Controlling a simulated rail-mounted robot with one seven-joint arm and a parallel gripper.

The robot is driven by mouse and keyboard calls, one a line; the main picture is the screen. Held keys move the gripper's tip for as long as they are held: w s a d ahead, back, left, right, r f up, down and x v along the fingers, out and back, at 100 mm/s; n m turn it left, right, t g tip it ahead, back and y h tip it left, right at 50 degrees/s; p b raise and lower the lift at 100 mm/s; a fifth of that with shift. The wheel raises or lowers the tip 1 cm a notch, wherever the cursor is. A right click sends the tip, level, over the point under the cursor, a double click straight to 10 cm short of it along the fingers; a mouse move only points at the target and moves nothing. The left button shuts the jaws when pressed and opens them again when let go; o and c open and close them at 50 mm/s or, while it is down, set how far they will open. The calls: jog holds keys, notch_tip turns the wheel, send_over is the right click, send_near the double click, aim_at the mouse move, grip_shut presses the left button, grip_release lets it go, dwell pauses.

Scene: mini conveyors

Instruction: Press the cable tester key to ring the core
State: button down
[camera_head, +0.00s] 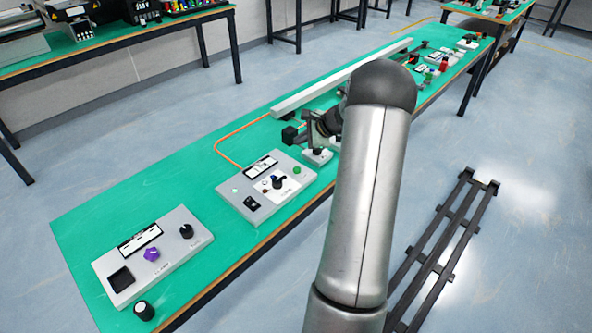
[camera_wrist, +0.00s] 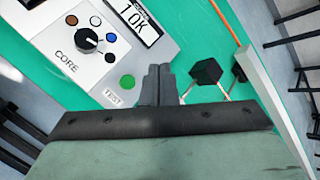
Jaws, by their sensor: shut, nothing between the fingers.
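The cable tester is a grey box (camera_head: 239,194) on the green bench in the head view; its corner with the CORE dial (camera_wrist: 88,40) and a 10K display (camera_wrist: 140,22) fills the upper left of the wrist view. A round green key (camera_wrist: 127,82) marked TEST sits at the box's near corner; it also shows in the head view (camera_head: 297,170). My gripper (camera_wrist: 158,72) is shut and empty. Its dark fingertips appear just right of the green key in the wrist view, with a small gap in the picture. Height above the box cannot be told.
A black block (camera_wrist: 205,72) on thin metal legs stands right of my fingers. An orange cable (camera_wrist: 224,22) runs along the bench beside a long pale rail (camera_head: 335,82). Another grey box (camera_head: 175,262) with a purple knob stands at the lower left. Bare green bench lies between the boxes.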

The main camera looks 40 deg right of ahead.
aim_at(300, 170)
jog(key=shift+f, duration=0.1)
notch_tip(300, 170, down, 9)
jog(key=b, duration=0.6)
jog(key=shift+a+r, duration=0.1)
jog(key=shift+r, duration=0.1)
dwell(1.6)
jog(key=shift+f+b, duration=0.4)
jog(key=shift+b, duration=0.15)
jog(key=shift+f+b, duration=0.4)
dwell(0.4)
jog(key=shift+r, duration=0.15)
jog(key=shift+r+p, duration=0.5)
jog(key=shift+r, duration=0.15)
jog(key=shift+r+p, duration=1.5)
jog(key=shift+r, duration=1.05)
